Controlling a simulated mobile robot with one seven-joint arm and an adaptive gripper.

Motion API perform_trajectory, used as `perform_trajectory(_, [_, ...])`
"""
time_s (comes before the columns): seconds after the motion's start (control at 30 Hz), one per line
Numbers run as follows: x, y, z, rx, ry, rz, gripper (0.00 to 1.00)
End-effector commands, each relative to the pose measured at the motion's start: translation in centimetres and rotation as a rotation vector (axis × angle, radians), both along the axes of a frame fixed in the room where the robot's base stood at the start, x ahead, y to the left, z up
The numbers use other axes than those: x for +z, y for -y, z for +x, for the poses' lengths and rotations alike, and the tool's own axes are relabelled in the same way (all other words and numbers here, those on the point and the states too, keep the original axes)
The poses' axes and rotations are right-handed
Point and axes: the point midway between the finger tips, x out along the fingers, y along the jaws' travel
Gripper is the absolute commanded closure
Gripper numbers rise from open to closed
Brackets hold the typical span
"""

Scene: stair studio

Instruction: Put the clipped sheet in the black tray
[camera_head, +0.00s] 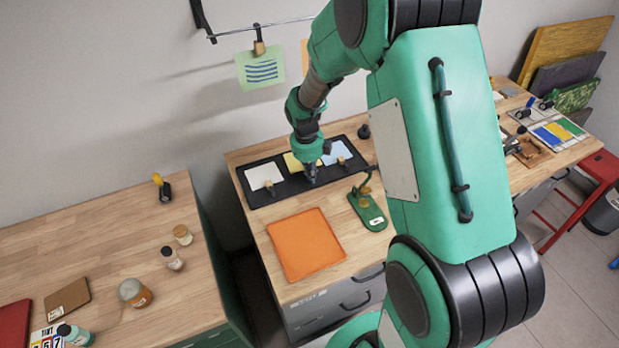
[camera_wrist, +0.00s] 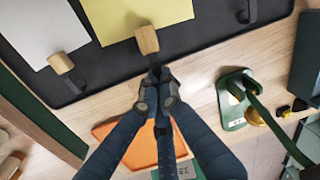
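The long black tray (camera_head: 258,197) lies on the middle bench against the wall; its edge shows in the wrist view (camera_wrist: 100,88). A yellow sheet (camera_head: 292,161) with a wooden clip (camera_wrist: 147,40) lies over the tray floor, between a clipped white sheet (camera_head: 263,175) and a clipped light-blue sheet (camera_head: 338,152). My gripper (camera_head: 311,180) points down at the tray's front side, by the yellow sheet's clip. In the wrist view its fingertips (camera_wrist: 157,76) are close together at the clip's dark tab. I cannot tell whether they grip it.
A green sheet (camera_head: 261,70) hangs clipped from a wall rail. An orange mat (camera_head: 305,244) lies in front of the tray. A green stand (camera_head: 369,210) is right of the mat. Jars and a bottle (camera_head: 172,258) stand on the left bench, across a gap.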

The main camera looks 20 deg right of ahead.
Motion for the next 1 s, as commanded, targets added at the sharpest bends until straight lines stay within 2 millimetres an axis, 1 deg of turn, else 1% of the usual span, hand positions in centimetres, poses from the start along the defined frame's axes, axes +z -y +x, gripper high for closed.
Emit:
perform_trajectory(0.03, [-0.2, 0.1, 0.6, 0.0, 0.0, 0.0, 1.0])
perform_trajectory(0.1, [-0.2, 0.2, 1.3, 0.0, 0.0, 0.0, 1.0])
perform_trajectory(0.2, [-0.2, 0.3, 1.8, 0.0, 0.001, 0.0, 1.0])
perform_trajectory(0.57, [-0.2, 0.3, 2.0, 0.0, 0.0, 0.0, 1.0])
perform_trajectory(0.73, [-0.3, 0.4, 2.8, 0.0, 0.0, 0.0, 1.0])
perform_trajectory(0.9, [-2.6, 0.4, 2.7, 0.0, -0.002, 0.0, 1.0])
perform_trajectory(1.0, [-3.5, 0.4, 2.7, -0.001, -0.001, 0.001, 1.0])
